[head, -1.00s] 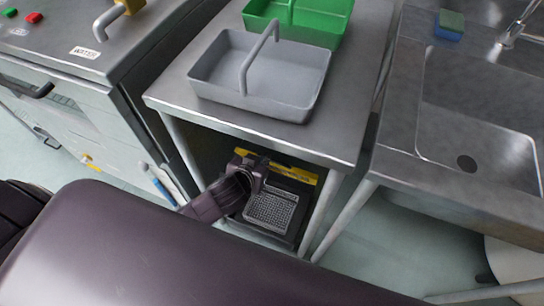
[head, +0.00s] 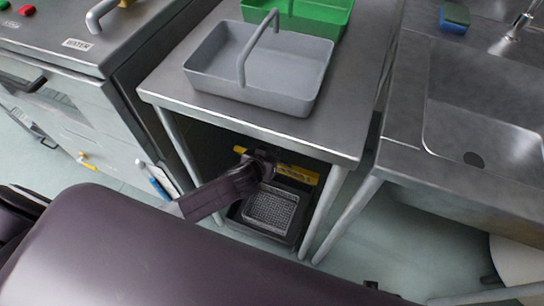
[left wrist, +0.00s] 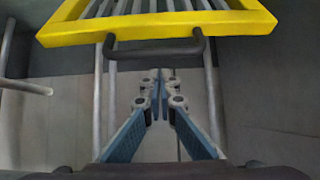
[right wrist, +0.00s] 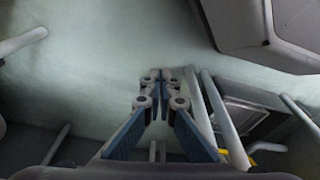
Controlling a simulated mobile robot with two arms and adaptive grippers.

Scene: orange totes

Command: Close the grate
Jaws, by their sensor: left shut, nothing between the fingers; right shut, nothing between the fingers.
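The grate shows in the left wrist view as a yellow frame (left wrist: 240,22) with pale bars and a dark handle (left wrist: 150,50) along its near edge. In the head view its yellow edge (head: 296,173) shows under the steel table, partly hidden by my left arm. My left gripper (left wrist: 160,76) is shut and empty, its tips just below the handle in the picture; I cannot tell whether they touch it. In the head view my left wrist (head: 262,165) is under the table. My right gripper (right wrist: 160,76) is shut and empty over the pale floor.
The steel table (head: 160,93) holds a grey caddy (head: 262,75) and a green tray (head: 325,20). A black tray with a mesh basket (head: 270,210) sits below. Table legs (head: 322,215) flank the opening. A sink (head: 475,120) is right, a machine (head: 60,110) left.

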